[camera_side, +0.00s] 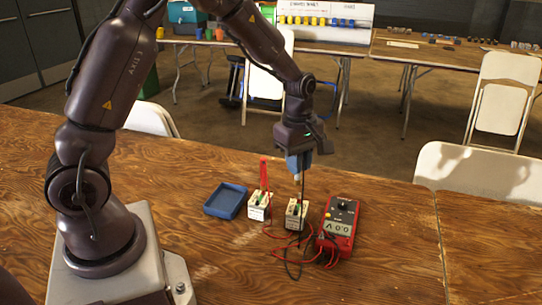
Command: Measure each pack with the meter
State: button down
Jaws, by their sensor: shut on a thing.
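The left pack (257,206) is similar and stands to the left. A red probe (264,173) stands upright at the left pack. The red meter (338,226) lies to the right of the packs. Its display seems to read 0.0 V. Red and black leads (290,247) lie loosely looped in front.
An empty-looking blue tray (225,201) lies left of the packs on the wooden table (400,262). The table right of the meter is clear. White folding chairs (470,175) stand behind its far edge. Other tables with clutter stand farther back.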

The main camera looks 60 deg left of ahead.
aim_at(298, 179)
jog(key=shift+w+r, duration=0.1)
jog(key=shift+f+n, duration=0.2)
jog(key=shift+n, duration=0.1)
jog(key=shift+f, duration=2.75)
jog(key=shift+f, duration=0.9)
dwell(0.4)
jog(key=c, duration=0.7)
grip_release()
jog(key=shift+r, duration=3.8)
